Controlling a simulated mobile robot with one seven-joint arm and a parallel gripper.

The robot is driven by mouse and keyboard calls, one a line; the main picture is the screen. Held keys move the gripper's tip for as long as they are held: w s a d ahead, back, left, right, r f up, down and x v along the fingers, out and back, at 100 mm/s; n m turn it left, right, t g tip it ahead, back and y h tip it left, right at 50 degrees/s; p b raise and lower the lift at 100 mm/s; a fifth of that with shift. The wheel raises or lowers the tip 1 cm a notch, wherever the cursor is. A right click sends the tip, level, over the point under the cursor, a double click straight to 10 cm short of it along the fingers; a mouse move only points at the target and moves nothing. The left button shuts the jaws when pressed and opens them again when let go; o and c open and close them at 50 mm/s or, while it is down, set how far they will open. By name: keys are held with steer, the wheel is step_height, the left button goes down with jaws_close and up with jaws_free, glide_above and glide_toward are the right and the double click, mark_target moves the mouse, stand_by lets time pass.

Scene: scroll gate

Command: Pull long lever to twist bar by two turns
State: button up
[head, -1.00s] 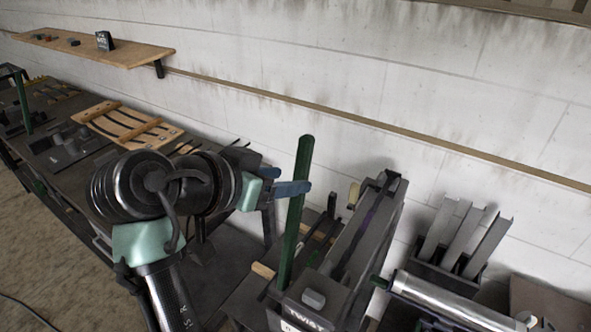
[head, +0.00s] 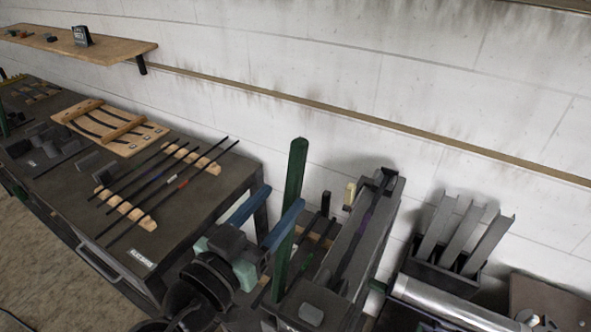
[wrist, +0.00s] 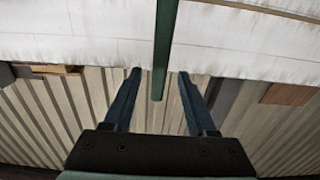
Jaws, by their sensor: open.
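The long green lever (head: 291,212) stands upright, tilted slightly, at the left side of the grey twisting machine (head: 352,245). My gripper (head: 283,196) has blue fingers and is open at the lever, around its middle height in the head view. In the wrist view the lever (wrist: 163,60) hangs down from the top, between the lines of the two open fingertips (wrist: 160,72). I cannot tell whether a finger touches it. A dark bar with a purple section (head: 352,228) lies along the machine's channel.
A dark workbench (head: 190,215) to the left holds several thin rods on wooden racks (head: 178,158). A bin of metal strips (head: 445,275) and a shiny cylinder (head: 450,302) are to the right. The white wall is behind.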

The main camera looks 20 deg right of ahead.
mark_target(290, 188)
steer(key=p+x, duration=0.1)
steer(key=x, duration=0.3)
steer(key=shift+w+d+r+p, duration=0.15)
steer(key=shift+w+d+p, duration=0.1)
steer(key=shift+d+p, duration=0.05)
steer(key=shift+w+d, duration=0.4)
steer(key=shift+d, duration=0.1)
jaws_close()
stand_by(0.7)
